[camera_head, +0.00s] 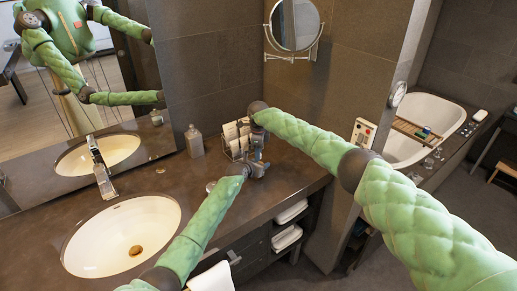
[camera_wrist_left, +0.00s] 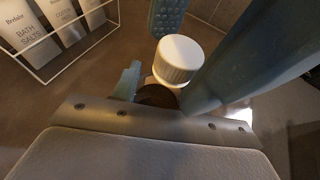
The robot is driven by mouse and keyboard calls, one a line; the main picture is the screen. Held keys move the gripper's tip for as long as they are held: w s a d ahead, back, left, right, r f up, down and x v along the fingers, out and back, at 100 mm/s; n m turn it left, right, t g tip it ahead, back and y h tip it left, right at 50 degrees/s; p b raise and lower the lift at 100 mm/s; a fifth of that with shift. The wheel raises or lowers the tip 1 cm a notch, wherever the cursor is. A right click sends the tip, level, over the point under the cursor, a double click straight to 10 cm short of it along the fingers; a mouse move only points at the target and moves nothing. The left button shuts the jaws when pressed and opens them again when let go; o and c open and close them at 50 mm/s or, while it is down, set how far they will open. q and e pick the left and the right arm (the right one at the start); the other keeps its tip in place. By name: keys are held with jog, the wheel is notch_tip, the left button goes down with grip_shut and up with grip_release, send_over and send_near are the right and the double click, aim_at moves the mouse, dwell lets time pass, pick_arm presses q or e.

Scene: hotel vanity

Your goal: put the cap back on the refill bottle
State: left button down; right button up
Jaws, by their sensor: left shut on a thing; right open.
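In the left wrist view a white ridged cap (camera_wrist_left: 178,58) stands over a pale ring and a dark brown body, which looks like the refill bottle (camera_wrist_left: 157,95). My left gripper (camera_head: 256,170) is shut on this bottle above the counter; its fingers hide most of it. My right gripper (camera_head: 257,142) is open, coming from above right. Its blue-grey fingers (camera_wrist_left: 196,42) are on either side of the cap, and I see a gap by the near one. I cannot tell whether the cap is fully seated. Bottle and cap are hardly visible in the head view.
A wire rack (camera_head: 236,138) with bath salts packets stands just behind the grippers. A grey bottle (camera_head: 194,141) stands near the mirror. The sink (camera_head: 122,238) and faucet (camera_head: 101,172) are at left. A small round item (camera_head: 210,187) lies on the counter beside my left forearm.

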jog(key=shift+c, duration=0.4)
grip_shut()
jog(key=shift+o, duration=0.7)
grip_release()
jog(key=shift+r, duration=0.1)
jog(key=shift+r, duration=2.15)
jog(key=o, duration=0.6)
jog(key=shift+r, duration=0.1)
notch_tip(320, 180, up, 12)
jog(key=shift+f, duration=0.15)
